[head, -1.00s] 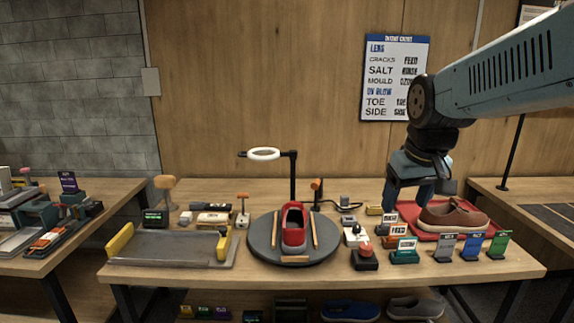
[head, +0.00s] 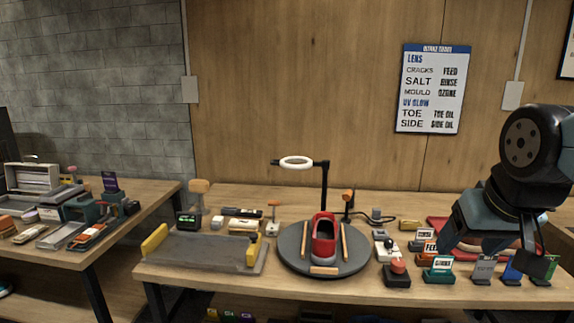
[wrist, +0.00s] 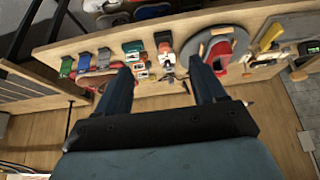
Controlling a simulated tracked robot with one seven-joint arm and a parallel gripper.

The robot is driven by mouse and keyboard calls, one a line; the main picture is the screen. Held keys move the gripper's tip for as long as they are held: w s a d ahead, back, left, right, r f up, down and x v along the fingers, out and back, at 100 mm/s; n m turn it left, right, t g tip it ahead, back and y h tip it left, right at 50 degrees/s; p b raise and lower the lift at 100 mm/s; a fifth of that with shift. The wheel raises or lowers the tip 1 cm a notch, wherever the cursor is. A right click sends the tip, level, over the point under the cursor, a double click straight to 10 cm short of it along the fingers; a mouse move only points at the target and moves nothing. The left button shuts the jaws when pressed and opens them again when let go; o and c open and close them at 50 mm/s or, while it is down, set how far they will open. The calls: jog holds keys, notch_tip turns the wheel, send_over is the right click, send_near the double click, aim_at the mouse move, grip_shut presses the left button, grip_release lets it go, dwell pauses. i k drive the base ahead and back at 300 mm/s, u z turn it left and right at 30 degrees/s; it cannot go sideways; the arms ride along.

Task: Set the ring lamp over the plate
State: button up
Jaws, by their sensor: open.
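The ring lamp (head: 296,162) is a white ring on a black post at the back of the round dark plate (head: 293,262). Its ring hangs high, over the back left of the plate. A red sneaker (head: 323,240) sits on the plate between wooden strips. The plate and sneaker also show in the wrist view, the plate (wrist: 238,42) at upper right. My gripper (head: 492,252) is at the right over the table's right part, away from the lamp. In the wrist view my gripper (wrist: 160,78) has its two fingers apart with nothing between them.
A grey tray (head: 200,252) with yellow ends lies left of the plate. A side table (head: 100,262) with tools is at far left.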

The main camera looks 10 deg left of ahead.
aim_at(325, 163)
jog(key=u, duration=0.6)
jog(key=i, duration=1.2)
jog(key=z, duration=0.25)
